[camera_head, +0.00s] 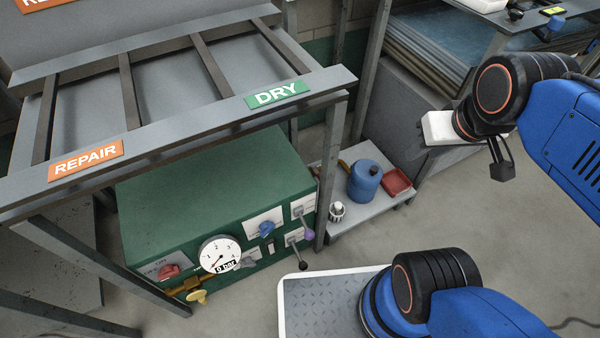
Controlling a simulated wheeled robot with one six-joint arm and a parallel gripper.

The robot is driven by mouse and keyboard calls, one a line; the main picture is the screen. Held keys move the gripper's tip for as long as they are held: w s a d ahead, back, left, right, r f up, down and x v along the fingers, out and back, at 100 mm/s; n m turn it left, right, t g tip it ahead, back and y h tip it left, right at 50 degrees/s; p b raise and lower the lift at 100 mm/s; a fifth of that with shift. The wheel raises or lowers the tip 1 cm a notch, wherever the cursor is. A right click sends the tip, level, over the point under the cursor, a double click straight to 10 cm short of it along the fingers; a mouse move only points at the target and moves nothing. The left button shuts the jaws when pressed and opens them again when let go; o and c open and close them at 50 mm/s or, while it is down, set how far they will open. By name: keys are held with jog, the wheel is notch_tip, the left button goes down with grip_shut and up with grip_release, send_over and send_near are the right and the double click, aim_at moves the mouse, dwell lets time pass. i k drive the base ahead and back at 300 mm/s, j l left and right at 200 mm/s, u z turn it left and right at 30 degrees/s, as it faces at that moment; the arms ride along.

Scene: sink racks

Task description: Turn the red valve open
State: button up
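A red knob (168,272), the only red valve-like part in view, is on the lower left of the front of a green machine (215,190). A label reading something like "OFF ON" is beside it. My gripper (424,150) is at the upper right, far from the knob and above the floor. Its white body (437,128) shows clearly, but its fingers are dark and blurred, so I cannot tell whether they are open.
A gauge (220,254), yellow handle (197,297), blue knob (267,228) and levers (304,264) crowd the machine front. A grey rack (200,130) with "REPAIR" and "DRY" signs overhangs it. A low shelf (345,226) holds a blue canister (365,182) and red tray (396,181).

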aim_at(313, 167)
jog(key=i+l+u, duration=0.15)
jog(key=l+u, duration=0.25)
jog(key=l, duration=0.2)
jog(key=l+u, duration=0.35)
jog(key=l, duration=0.25)
jog(key=k, duration=0.15)
